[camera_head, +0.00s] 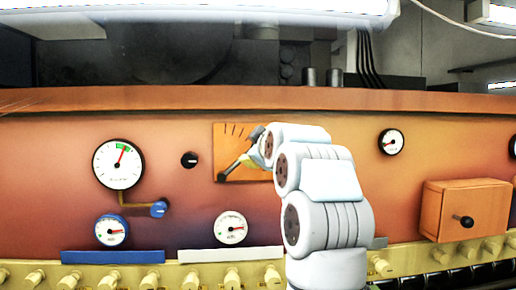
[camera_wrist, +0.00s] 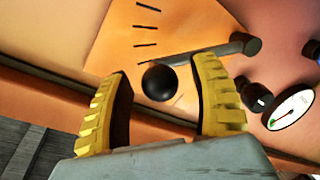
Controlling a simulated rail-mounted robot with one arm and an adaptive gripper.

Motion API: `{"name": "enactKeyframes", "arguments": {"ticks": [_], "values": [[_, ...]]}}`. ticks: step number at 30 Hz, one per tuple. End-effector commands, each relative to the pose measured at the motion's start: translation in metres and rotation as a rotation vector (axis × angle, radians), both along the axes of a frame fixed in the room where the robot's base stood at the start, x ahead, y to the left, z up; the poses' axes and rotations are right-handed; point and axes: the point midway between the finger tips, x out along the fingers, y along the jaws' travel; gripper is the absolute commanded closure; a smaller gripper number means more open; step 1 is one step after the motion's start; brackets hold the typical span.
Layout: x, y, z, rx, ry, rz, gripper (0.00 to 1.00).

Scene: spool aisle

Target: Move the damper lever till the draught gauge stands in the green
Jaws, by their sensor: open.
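The damper lever (camera_head: 240,163) is a dark bar on an orange plate (camera_head: 222,142) with short dark scale marks. It slants up to the right from its lower-left pivot. In the wrist view the lever (camera_wrist: 205,53) ends in a black ball knob (camera_wrist: 160,82). My gripper (camera_wrist: 163,75) is open, its yellow fingers on either side of the knob, with gaps visible. In the head view my gripper (camera_head: 262,148) is at the lever's upper end and partly hides it. The large white gauge (camera_head: 108,165) has a green band near the top; its red needle appears within it.
A small black knob (camera_head: 189,160) sits between gauge and plate. A blue-handled valve (camera_head: 158,209) and smaller gauges (camera_head: 231,228) are below. An orange box (camera_head: 480,205) with a black knob juts out at right. Cream handles (camera_head: 232,276) line the bottom.

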Motion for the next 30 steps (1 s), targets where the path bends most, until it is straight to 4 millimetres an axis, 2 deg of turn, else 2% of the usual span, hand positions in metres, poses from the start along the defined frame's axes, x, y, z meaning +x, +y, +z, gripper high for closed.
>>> {"name": "enactKeyframes", "arguments": {"ticks": [5,11,30], "values": [[-0.002,-0.001,0.0,0.0,0.0,0.0,0.38],[-0.017,-0.004,0.003,0.001,-0.004,-0.001,0.38],[-0.097,-0.021,0.012,-0.001,-0.004,-0.002,0.38]]}}
